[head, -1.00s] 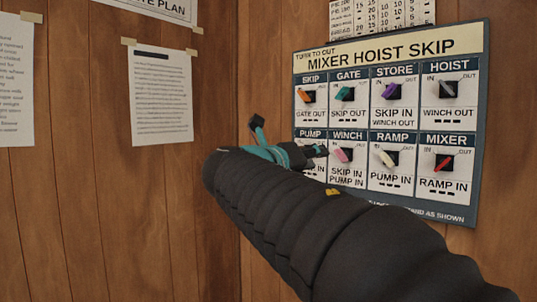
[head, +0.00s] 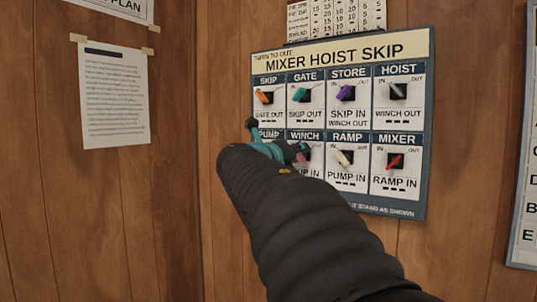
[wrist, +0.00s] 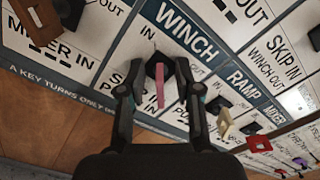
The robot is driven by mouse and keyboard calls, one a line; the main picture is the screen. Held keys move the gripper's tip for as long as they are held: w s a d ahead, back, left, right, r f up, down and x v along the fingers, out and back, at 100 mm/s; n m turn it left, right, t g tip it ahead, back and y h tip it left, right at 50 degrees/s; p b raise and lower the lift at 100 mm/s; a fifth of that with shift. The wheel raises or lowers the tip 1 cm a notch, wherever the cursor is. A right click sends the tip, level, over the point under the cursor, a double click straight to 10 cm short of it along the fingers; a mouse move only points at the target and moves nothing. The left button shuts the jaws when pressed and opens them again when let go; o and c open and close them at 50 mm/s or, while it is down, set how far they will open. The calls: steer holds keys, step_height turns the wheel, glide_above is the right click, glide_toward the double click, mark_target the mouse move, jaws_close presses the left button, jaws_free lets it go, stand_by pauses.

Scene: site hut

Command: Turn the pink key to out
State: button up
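The pink key (wrist: 160,88) sits in a dark keyhole below the WINCH label, in the lower row of the key board (head: 427,125). In the head view the pink key (head: 302,158) is partly hidden by my gripper (head: 300,150). In the wrist view my gripper (wrist: 160,94) is open, with one finger on each side of the key and a gap on both sides. I cannot tell how deep the fingers reach along it.
The white RAMP key (head: 345,157) and red MIXER key (head: 395,161) stick out to the right. Orange (head: 264,97), teal (head: 300,94), purple (head: 346,92) and grey (head: 398,90) keys stand above. My arm hides the PUMP key in the head view.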

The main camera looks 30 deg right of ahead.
jaws_close()
stand_by(0.3)
steer(key=m, duration=0.4)
steer(key=shift+b, duration=0.4)
steer(key=m+b, duration=0.1)
steer(key=m, duration=0.2)
steer(key=shift+s+d+m, duration=0.1)
steer(key=shift+s+m, duration=0.05)
steer(key=shift+m, duration=0.15)
steer(key=m+b, duration=0.2)
steer(key=m, duration=0.2)
steer(key=shift+s+b, duration=0.15)
steer(key=shift+b, duration=0.15)
steer(key=shift+m+b, duration=0.95)
steer(key=shift+m, duration=1.15)
